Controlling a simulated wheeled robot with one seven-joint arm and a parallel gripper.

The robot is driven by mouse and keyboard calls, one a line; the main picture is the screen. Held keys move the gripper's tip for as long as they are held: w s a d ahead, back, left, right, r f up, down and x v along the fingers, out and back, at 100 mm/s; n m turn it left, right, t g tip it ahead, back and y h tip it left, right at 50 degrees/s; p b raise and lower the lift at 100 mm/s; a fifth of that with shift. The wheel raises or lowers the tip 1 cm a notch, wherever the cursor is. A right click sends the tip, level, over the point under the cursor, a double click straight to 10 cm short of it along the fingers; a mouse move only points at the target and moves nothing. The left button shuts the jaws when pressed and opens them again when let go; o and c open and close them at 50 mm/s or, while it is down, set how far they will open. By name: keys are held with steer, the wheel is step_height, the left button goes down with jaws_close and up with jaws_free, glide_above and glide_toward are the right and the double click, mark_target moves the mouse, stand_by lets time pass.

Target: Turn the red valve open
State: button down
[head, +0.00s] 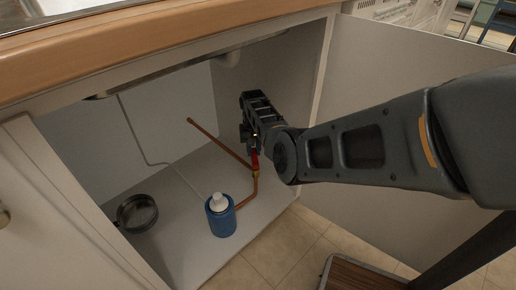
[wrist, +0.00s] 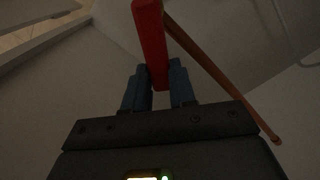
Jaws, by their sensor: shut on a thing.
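The red valve handle shows in the wrist view (wrist: 151,40) as a long red bar. In the head view a small part of the red valve (head: 255,160) shows below my gripper, on a copper pipe (head: 219,145) in the open cabinet. My gripper (wrist: 160,84) has its two fingers on either side of the red handle's near end and is shut on it. In the head view my gripper (head: 251,136) is mostly hidden behind its own dark body and wrist.
A blue bottle with a white top (head: 220,216) stands near the valve on the cabinet floor. A dark round pan (head: 137,212) sits at the left. The cabinet door (head: 400,95) stands open on the right, behind my arm. A wooden-topped stool (head: 350,276) is at the bottom.

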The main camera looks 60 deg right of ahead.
steer(key=shift+w+a+n+p, duration=0.3)
steer(key=shift+w+a+n, duration=0.15)
steer(key=shift+n, duration=0.8)
steer(key=shift+w+a+n+p, duration=0.25)
steer(key=shift+w+a+n, duration=0.25)
steer(key=shift+n, duration=0.7)
steer(key=shift+w+a+n+p, duration=0.3)
steer(key=shift+a+n, duration=0.3)
steer(key=shift+n, duration=0.65)
steer(key=c, duration=0.9)
jaws_free()
step_height(320, 180, up, 8)
steer(key=p, duration=0.4)
steer(key=shift+f, duration=0.15)
